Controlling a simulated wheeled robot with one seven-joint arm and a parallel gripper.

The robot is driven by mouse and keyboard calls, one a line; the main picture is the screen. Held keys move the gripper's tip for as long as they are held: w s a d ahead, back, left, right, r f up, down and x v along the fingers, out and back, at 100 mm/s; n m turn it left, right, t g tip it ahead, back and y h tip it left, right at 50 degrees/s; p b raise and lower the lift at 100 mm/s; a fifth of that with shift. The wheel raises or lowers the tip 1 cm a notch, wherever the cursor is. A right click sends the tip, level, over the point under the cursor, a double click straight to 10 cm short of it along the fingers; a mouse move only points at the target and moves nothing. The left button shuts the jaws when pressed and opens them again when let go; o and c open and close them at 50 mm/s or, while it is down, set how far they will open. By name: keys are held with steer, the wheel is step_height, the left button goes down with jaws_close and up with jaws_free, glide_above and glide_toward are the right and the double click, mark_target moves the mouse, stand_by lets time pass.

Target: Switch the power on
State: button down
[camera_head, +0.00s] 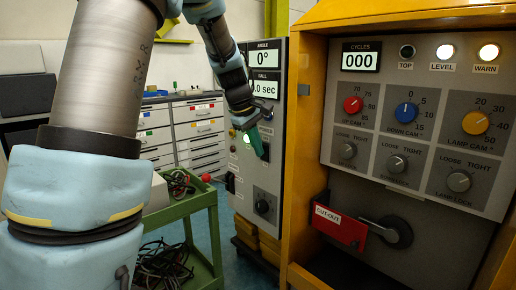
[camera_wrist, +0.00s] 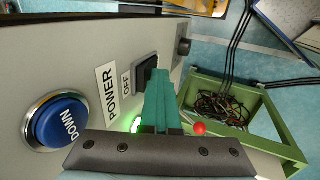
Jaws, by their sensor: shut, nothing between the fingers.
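The power switch is a black block (camera_wrist: 143,68) on the grey panel, beside the "POWER" label (camera_wrist: 107,91) and the word "OFF" in the wrist view. My gripper (camera_wrist: 160,76), with teal fingers, is shut and empty; its tips are close to the switch and overlap its edge in the picture. I cannot tell whether they touch. A lit green lamp (camera_wrist: 136,124) is partly hidden behind the fingers. In the head view my gripper (camera_head: 257,146) is in front of the grey control cabinet (camera_head: 268,190), hiding the switch.
A blue "DOWN" button (camera_wrist: 60,122) is on the same panel. A green cart (camera_head: 195,207) with cables and a red ball (camera_head: 206,178) stands left of the cabinet. A yellow housing (camera_head: 307,150) with dials and a red cut-out handle (camera_head: 340,227) is at the right.

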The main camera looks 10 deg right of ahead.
steer(key=shift+r, duration=0.1)
steer(key=b+v, duration=0.1)
steer(key=v, duration=0.9)
steer(key=shift+a+r+b, duration=0.15)
steer(key=shift+r+b, duration=0.15)
steer(key=shift+s, duration=0.1)
steer(key=s+a+f+m+t+y+p, duration=0.1)
steer(key=s+t+p, duration=0.3)
steer(key=p, duration=1.1)
steer(key=shift+s+a+f+p, duration=0.3)
steer(key=shift+s+a+f, duration=0.2)
steer(key=shift+s+f, duration=0.55)
steer(key=shift+s+r, duration=0.1)
